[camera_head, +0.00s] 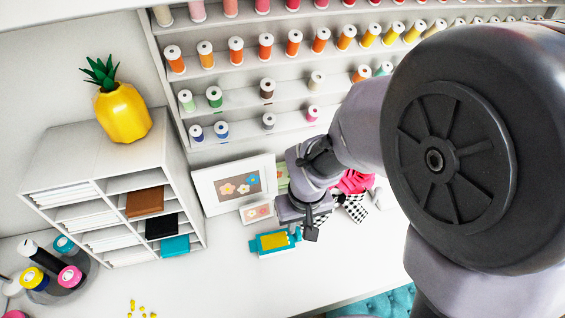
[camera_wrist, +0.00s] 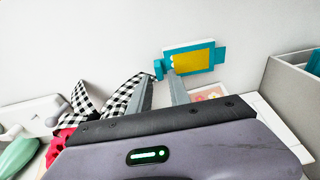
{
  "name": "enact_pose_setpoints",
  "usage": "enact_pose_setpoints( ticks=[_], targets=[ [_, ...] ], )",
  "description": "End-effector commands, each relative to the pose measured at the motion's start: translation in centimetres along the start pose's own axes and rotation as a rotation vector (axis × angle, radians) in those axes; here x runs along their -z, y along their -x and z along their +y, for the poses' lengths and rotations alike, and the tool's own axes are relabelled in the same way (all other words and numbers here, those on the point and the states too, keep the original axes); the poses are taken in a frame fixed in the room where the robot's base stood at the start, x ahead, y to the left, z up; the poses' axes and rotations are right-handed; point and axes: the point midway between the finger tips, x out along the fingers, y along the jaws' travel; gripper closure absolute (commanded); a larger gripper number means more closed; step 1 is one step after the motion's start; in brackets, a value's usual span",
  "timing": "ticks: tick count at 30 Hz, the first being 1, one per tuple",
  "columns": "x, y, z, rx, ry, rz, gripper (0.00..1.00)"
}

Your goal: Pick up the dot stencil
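A flat teal piece with a yellow panel (camera_head: 272,241) lies on the white table; I take it for the dot stencil, though no dots are clear. It also shows in the wrist view (camera_wrist: 195,57), just beyond my fingertips and mostly to their right. In the head view my gripper (camera_head: 311,228) hangs at the right end of the teal piece. I cannot tell whether a finger touches it.
Framed flower pictures (camera_head: 235,186) lean behind the piece. A black-and-white checked bow (camera_head: 354,207) and pink fabric (camera_head: 354,182) lie to the right. A white paper sorter (camera_head: 100,190) stands left, with a yellow pineapple (camera_head: 122,112) on top. Thread shelves rise behind.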

Motion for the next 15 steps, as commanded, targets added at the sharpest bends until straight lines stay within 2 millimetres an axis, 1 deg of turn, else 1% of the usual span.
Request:
enact_pose_setpoints(
  ticks=[1, 3, 6, 13, 14, 15],
  targets=[
    [-0.1, -1.6, 0.1, 0.000, -0.001, -0.005, 0.77],
    [-0.1, -3.0, 0.2, 0.000, 0.000, -0.005, 0.77],
    [0.0, -4.2, 0.2, 0.000, -0.001, -0.003, 0.77],
    [0.1, -4.2, 0.2, 0.000, -0.001, -0.001, 0.77],
    [0.1, -4.2, 0.2, 0.000, -0.001, -0.001, 0.81],
    [0.1, -4.2, 0.2, 0.000, -0.001, -0.001, 0.89]
  ],
)
